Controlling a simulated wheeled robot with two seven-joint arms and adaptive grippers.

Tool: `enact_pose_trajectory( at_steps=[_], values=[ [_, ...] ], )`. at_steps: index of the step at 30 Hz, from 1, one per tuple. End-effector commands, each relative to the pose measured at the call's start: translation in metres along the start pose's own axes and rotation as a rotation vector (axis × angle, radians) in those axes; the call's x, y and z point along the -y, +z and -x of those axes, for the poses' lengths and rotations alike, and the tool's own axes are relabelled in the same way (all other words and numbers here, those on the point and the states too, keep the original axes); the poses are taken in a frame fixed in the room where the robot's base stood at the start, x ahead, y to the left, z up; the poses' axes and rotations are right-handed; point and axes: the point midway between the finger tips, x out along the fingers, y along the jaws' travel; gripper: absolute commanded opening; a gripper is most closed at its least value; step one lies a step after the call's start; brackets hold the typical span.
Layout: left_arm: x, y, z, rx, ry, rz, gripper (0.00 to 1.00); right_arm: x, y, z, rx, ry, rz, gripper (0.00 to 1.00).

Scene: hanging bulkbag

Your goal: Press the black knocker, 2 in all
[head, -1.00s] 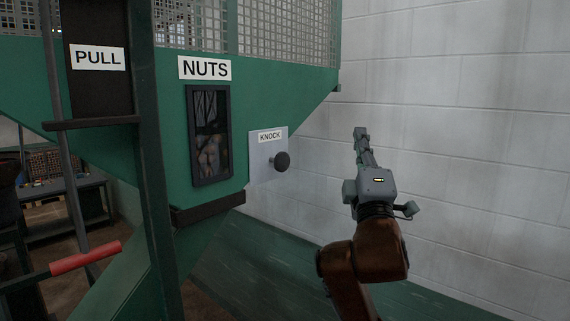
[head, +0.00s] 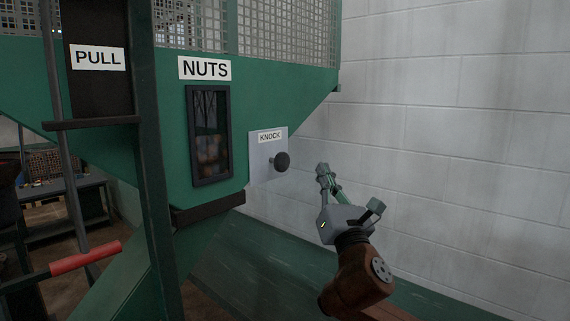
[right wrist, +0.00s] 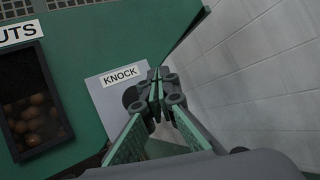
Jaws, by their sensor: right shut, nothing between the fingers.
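The black knocker (head: 282,161) is a round dark knob standing out from a pale grey plate (head: 258,172) under a "KNOCK" label, on the side of the green hopper. My right gripper (head: 322,169) is shut and empty. It is to the right of the knocker in the head view, with a gap between them in the picture. In the right wrist view, the shut fingers (right wrist: 156,88) overlap the plate, and part of the knocker (right wrist: 132,97) shows dark behind them. Whether they touch cannot be told there. My left gripper is not in view.
The green hopper (head: 275,95) has a "NUTS" label and a dark-framed window (head: 210,135). A red-handled lever (head: 85,262) and a post stand at the left. A white block wall (head: 450,130) bounds the right side.

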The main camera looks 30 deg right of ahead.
Motion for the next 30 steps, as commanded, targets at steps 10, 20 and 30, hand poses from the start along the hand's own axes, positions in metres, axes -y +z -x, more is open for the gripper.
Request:
enact_pose_trajectory(
  at_steps=[10,20,30],
  values=[
    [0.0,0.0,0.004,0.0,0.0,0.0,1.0,-0.017,-0.017,-0.023,-0.002,0.0,-0.005,0.0],
    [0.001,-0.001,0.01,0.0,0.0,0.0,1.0,-0.038,-0.036,-0.053,-0.001,-0.001,-0.003,0.0],
    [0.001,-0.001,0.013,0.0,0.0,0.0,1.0,-0.045,-0.044,-0.061,0.001,0.0,-0.002,0.0]
  ],
)
